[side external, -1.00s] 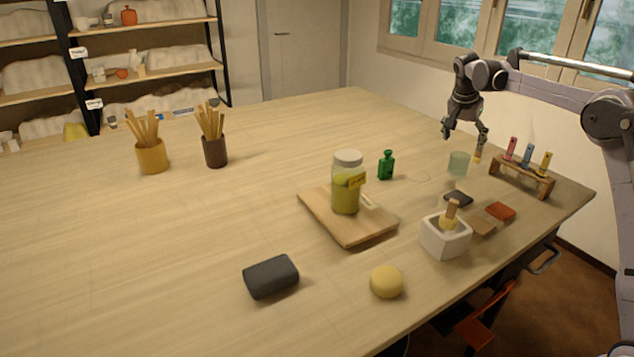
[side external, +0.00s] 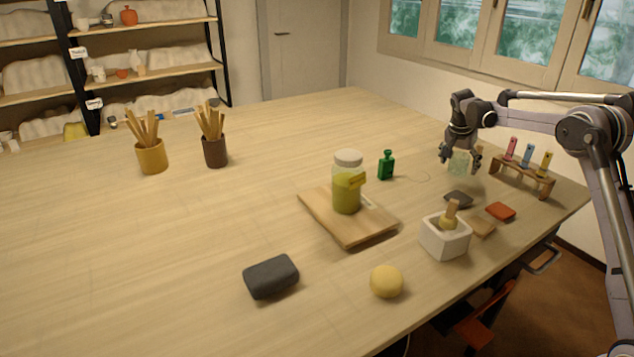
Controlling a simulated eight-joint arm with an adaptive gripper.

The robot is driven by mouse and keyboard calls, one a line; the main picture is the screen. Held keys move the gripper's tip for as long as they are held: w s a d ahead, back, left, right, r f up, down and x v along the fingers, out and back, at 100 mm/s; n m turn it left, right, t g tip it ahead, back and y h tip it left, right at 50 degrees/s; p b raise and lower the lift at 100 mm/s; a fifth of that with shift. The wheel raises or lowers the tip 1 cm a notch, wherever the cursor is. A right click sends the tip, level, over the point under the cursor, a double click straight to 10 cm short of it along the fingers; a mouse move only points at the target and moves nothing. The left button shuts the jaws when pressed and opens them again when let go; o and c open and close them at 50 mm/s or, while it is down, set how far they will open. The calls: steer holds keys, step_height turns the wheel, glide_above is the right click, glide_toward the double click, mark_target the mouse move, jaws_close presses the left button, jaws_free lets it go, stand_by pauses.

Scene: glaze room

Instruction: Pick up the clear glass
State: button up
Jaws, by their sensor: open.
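The clear glass (side external: 459,164) is a small, pale greenish see-through tumbler, upright on the table at the right, in front of the wooden rack. My gripper (side external: 459,161) points down at the glass, with one finger to its left and the other to its right. The jaws are open. I cannot tell whether the fingers touch the glass. The upper part of the glass is partly hidden by my gripper.
A green bottle (side external: 386,165) is to the left. A dark block (side external: 458,198) and white pot (side external: 445,237) lie nearer the camera.

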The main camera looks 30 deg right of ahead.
steer(key=c, duration=1.4)
steer(key=shift+r, duration=0.15)
